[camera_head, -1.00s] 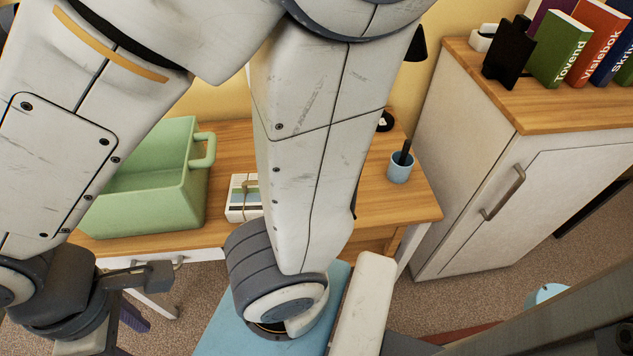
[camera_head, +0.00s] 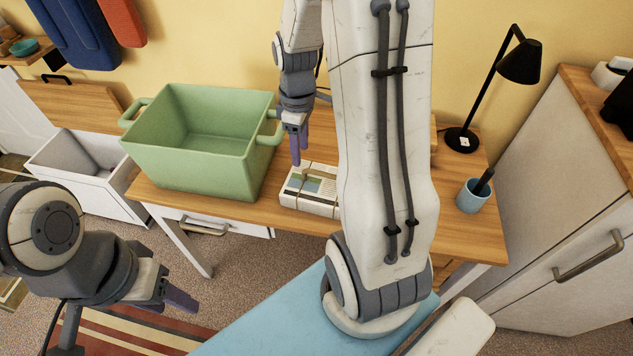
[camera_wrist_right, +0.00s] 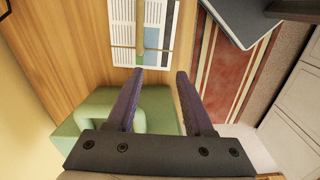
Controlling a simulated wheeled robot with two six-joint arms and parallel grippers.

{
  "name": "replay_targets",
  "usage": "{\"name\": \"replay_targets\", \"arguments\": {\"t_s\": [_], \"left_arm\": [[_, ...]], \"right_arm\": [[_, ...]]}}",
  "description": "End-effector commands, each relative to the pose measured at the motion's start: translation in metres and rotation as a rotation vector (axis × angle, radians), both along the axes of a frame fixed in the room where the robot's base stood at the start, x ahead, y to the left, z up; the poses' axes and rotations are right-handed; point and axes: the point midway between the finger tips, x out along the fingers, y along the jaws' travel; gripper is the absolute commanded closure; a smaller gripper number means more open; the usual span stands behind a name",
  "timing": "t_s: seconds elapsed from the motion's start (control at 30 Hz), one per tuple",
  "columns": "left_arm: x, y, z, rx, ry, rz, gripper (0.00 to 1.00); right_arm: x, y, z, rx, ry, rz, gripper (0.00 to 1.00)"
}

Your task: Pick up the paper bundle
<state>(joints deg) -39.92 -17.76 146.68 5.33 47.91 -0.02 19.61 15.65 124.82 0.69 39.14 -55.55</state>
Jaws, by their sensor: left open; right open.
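The paper bundle (camera_head: 313,187) lies flat on the wooden desk, just right of the green crate (camera_head: 188,171). It is white printed sheets tied with a brown band, and my right arm hides its right end. My right gripper (camera_head: 297,160) points down just above the bundle's back left side, apart from it. In the right wrist view, its open, empty fingers (camera_wrist_right: 159,77) are short of the bundle (camera_wrist_right: 143,38), with the crate's green rim below. My left gripper (camera_head: 178,298) is empty, low at the left, away from the desk.
The desk (camera_head: 462,232) also holds a black lamp (camera_head: 518,65) and a blue cup (camera_head: 472,197) with a dark item in it. A white cabinet (camera_head: 560,220) stands at the right. An open white drawer (camera_head: 75,178) is left of the crate.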

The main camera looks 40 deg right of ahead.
Motion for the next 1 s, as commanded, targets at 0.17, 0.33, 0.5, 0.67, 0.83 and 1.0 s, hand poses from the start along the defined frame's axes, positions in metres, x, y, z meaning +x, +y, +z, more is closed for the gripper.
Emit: {"name": "replay_targets", "arguments": {"t_s": [0.17,0.33,0.5,0.67,0.83,1.0], "left_arm": [[0.0,0.0,-0.003,0.0,0.0,0.0,0.5],[0.0,0.0,-0.004,0.0,0.0,0.0,0.5],[0.0,0.0,-0.005,0.0,0.0,0.0,0.5],[0.0,0.0,-0.005,0.0,0.0,0.0,0.5],[0.0,0.0,-0.002,0.0,0.0,0.0,0.5],[0.0,0.0,-0.002,0.0,0.0,0.0,0.5]], "right_arm": [[-0.005,-0.05,-0.019,-0.003,0.01,-0.004,0.48],[-0.007,-0.058,-0.041,-0.003,0.014,0.001,0.48],[-0.008,-0.058,-0.065,-0.003,0.013,0.001,0.48],[-0.008,-0.058,-0.076,-0.004,0.011,0.0,0.48],[-0.012,-0.058,-0.099,-0.002,0.015,-0.001,0.48],[-0.012,-0.058,-0.121,-0.003,0.011,-0.001,0.48]]}}
